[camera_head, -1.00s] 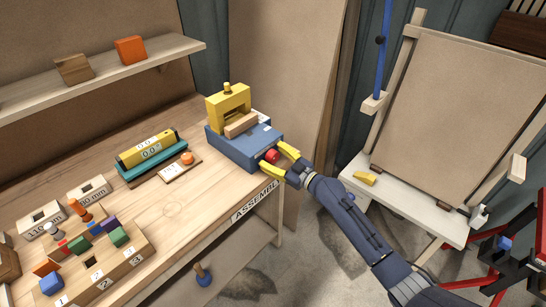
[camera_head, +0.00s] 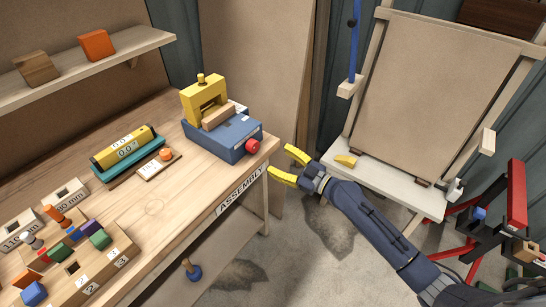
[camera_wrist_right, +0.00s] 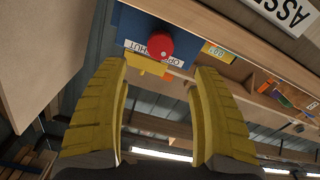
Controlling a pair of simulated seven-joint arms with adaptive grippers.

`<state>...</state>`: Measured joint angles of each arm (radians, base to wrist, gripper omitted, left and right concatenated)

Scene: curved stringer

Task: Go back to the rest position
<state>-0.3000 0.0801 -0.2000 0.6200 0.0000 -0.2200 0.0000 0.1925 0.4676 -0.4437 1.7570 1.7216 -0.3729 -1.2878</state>
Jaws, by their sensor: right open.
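My right gripper (camera_head: 287,167) is open and empty, with yellow fingers spread. In the head view it is to the right of the workbench corner, apart from the red knob (camera_head: 253,146) on the front of the blue press base (camera_head: 230,138). In the right wrist view my open fingers (camera_wrist_right: 160,110) frame empty space, with the red knob (camera_wrist_right: 159,44) beyond them on the blue base. A yellow clamp frame with a wooden block (camera_head: 219,117) sits on the base. My left gripper is not in view.
The wooden bench (camera_head: 155,207) carries a teal and yellow gauge (camera_head: 127,147), a small card with an orange knob (camera_head: 158,164) and a numbered block holder (camera_head: 116,258). A white-topped stand with a panel (camera_head: 430,95) is to the right. Floor between bench and stand is open.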

